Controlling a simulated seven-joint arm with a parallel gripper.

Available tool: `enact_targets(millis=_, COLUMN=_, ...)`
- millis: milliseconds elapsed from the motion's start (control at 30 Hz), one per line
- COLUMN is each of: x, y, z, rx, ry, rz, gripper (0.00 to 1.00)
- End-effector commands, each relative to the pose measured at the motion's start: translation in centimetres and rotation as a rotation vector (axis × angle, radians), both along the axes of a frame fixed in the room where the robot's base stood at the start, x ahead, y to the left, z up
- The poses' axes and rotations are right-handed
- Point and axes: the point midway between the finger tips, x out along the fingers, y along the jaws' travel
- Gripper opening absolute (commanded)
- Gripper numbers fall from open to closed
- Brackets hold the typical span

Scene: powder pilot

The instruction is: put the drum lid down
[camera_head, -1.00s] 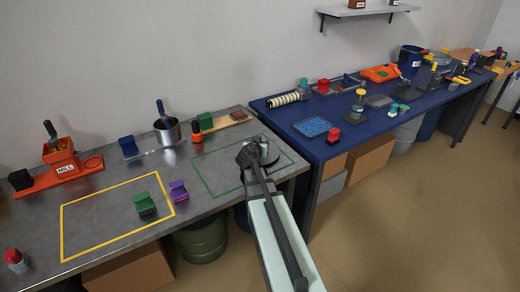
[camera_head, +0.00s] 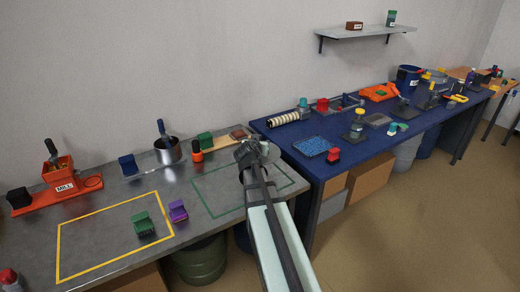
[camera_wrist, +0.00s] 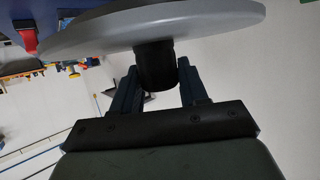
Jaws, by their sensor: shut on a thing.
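The drum lid (camera_wrist: 200,24) is a flat grey disc with a black knob (camera_wrist: 154,66) below it in the wrist view. My gripper (camera_wrist: 157,84) is shut on the knob, one finger on each side. In the head view the lid (camera_head: 242,153) is partly hidden by my gripper (camera_head: 257,154).
A yellow outlined area (camera_head: 105,203) holds a green block (camera_head: 142,224), with a purple block (camera_head: 177,211) beside it. A steel pot (camera_head: 167,151) and an orange-topped item (camera_head: 197,151) stand behind. The blue table (camera_head: 300,133) adjoins at right. Much of the green outline is bare.

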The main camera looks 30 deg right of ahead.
Motion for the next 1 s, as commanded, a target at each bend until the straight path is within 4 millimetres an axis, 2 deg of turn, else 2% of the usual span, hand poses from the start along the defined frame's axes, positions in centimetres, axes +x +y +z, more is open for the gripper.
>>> enact_targets(millis=400, x=0.0, y=-0.1, z=0.2, rx=-0.001, ry=0.0, rz=-0.001, gripper=0.11)
enact_targets(millis=567, x=-0.8, y=-1.6, z=0.2, rx=-0.001, ry=-0.001, rz=-0.024, gripper=0.11)
enact_targets(millis=667, x=-1.9, y=-3.9, z=0.3, rx=-0.001, ry=-0.002, rz=-0.056, gripper=0.11)
enact_targets(millis=767, x=-2.8, y=-7.3, z=0.4, rx=-0.002, ry=-0.002, rz=-0.102, gripper=0.11)
enact_targets(millis=867, x=-3.1, y=-11.3, z=0.6, rx=-0.002, ry=-0.003, rz=-0.15, gripper=0.11)
enact_targets(millis=1000, x=-2.8, y=-17.6, z=1.1, rx=-0.008, ry=-0.003, rz=-0.215, gripper=0.11)
